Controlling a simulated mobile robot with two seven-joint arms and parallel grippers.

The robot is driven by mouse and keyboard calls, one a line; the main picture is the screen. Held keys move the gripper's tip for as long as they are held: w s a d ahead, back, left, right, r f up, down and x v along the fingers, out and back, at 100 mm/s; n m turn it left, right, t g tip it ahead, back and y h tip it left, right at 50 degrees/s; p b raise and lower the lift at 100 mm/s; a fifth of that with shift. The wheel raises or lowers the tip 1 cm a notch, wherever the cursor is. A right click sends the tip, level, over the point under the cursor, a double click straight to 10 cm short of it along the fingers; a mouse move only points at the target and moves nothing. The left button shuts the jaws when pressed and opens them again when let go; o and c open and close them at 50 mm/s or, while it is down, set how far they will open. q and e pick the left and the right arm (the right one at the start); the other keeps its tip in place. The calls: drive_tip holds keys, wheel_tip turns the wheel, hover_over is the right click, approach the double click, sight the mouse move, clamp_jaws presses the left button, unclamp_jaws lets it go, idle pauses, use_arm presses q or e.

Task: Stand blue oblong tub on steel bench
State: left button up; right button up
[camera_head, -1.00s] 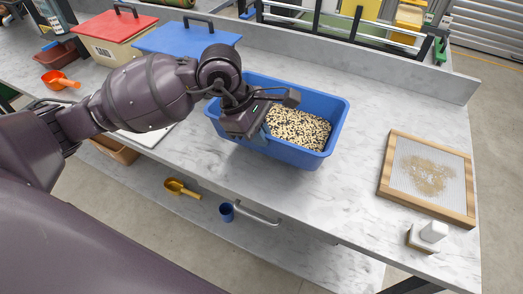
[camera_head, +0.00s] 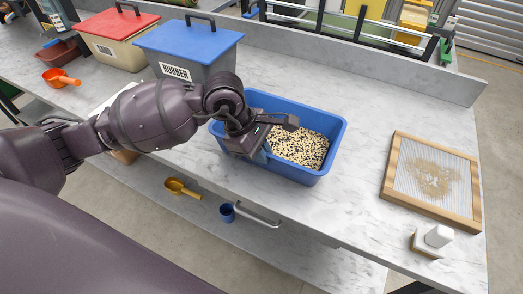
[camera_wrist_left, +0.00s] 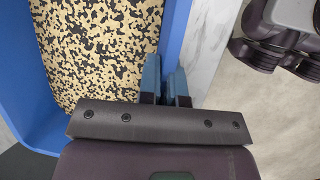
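The blue oblong tub (camera_head: 312,177) is upright over the pale marble-look bench, with beige and black granules (camera_head: 298,148) inside. I cannot tell whether its bottom touches the top. My left gripper (camera_head: 262,143) is at the tub's near left wall. In the left wrist view my left gripper's fingers (camera_wrist_left: 166,85) are close together on either side of the tub's wall (camera_wrist_left: 176,35), shut on it. Granules fill the tub in that view too. I cannot pick out a bench that looks like steel.
A grey tub with a blue lid (camera_head: 190,38), labelled RUBBER, and a red-lidded box (camera_head: 115,25) stand at the back left. A wood-framed sieve (camera_head: 388,165) and a white block (camera_head: 438,236) lie at the right. The bench between tub and sieve is clear.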

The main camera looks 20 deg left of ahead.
use_arm(q)
drive_tip(key=o, duration=0.4)
drive_tip(key=shift+r, duration=0.25)
drive_tip(key=p+v, duration=0.1)
drive_tip(key=v, duration=1.1)
drive_tip(key=shift+p, duration=0.35)
drive_tip(key=shift+f, duration=0.15)
